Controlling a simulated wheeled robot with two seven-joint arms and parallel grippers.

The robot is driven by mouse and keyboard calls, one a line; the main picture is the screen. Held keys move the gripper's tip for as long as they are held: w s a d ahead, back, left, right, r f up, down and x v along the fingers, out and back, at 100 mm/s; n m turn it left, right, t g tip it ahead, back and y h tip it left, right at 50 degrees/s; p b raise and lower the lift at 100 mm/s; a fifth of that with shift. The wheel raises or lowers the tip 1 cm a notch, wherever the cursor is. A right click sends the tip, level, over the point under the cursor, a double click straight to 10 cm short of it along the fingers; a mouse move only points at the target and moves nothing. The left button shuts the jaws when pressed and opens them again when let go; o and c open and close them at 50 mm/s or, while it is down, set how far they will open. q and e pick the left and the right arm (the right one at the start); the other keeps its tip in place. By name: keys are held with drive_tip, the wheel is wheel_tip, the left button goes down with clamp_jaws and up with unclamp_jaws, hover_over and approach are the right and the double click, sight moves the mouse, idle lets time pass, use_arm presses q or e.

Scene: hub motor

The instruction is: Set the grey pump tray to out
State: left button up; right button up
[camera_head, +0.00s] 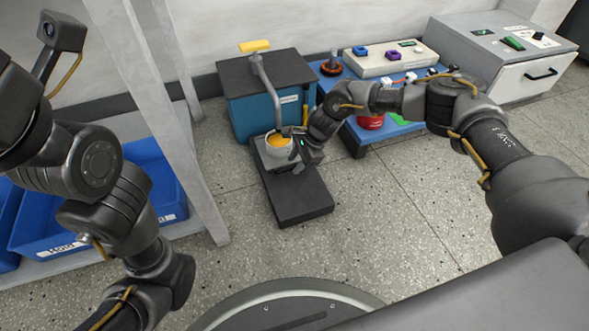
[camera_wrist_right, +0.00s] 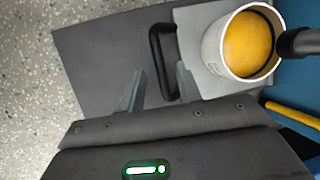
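The grey pump tray (camera_wrist_right: 190,30) is a light grey plate with a black bar handle (camera_wrist_right: 158,62) on its edge. It lies on a long dark base close to the blue pump (camera_head: 253,112). A white cup of orange-yellow content (camera_wrist_right: 245,45) stands on it, and in the head view the cup (camera_head: 279,146) is under the bent spout (camera_head: 264,85). My right gripper (camera_wrist_right: 160,88) is open, with its fingers on either side of the handle's near part; contact cannot be told. The right arm hides part of the tray in the head view. My left gripper is not in view.
The dark base (camera_head: 297,200) extends bare in front of the tray. A blue bench (camera_head: 395,130) with button boxes stands to the right, and a grey drawer cabinet (camera_head: 520,72) farther right. A pale shelf rack (camera_head: 200,165) with blue bins stands left. The front floor is clear.

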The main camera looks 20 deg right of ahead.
drive_tip(key=shift+w+a+f, duration=0.1)
drive_tip(key=shift+a+f, duration=0.2)
drive_tip(key=shift+f, duration=0.35)
clamp_jaws()
